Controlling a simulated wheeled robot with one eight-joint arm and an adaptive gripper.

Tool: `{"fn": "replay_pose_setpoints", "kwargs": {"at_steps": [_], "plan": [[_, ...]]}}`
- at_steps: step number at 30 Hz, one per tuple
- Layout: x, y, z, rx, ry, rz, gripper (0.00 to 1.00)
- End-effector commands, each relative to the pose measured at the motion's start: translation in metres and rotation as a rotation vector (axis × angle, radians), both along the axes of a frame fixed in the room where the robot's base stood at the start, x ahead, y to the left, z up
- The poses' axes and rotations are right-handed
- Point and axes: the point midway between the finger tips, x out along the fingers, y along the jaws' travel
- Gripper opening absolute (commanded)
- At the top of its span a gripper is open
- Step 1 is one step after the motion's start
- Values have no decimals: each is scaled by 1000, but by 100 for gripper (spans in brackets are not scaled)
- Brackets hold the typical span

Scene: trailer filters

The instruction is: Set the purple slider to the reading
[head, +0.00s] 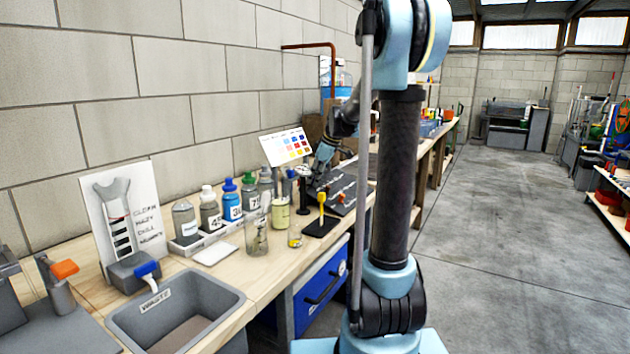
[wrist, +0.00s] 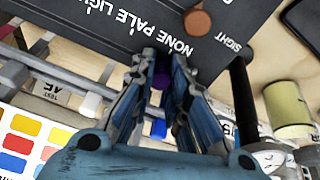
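In the wrist view a small purple slider (wrist: 161,78) shows in the gap between the fingers of my gripper (wrist: 164,62). The gap is narrow, and I cannot tell whether the fingers touch the slider. A brown-orange round knob (wrist: 200,23) sits on the panel. In the head view my gripper (head: 318,172) reaches down at the dark panel (head: 345,187) on the bench; the slider cannot be made out there.
A colour chart (head: 287,146) stands behind the panel and shows in the wrist view (wrist: 22,142). A black stand with a yellow top (head: 321,225), a clear jar (head: 257,238) and several bottles (head: 232,203) stand left of the panel. The grey sink (head: 172,312) is at front left.

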Motion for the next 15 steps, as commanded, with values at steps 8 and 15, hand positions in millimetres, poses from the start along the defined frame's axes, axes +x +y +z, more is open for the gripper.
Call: {"fn": "replay_pose_setpoints", "kwargs": {"at_steps": [8, 15], "plan": [[2, -1, 1, 1, 0, 0, 0], [23, -15, 1, 2, -2, -2, 0]]}}
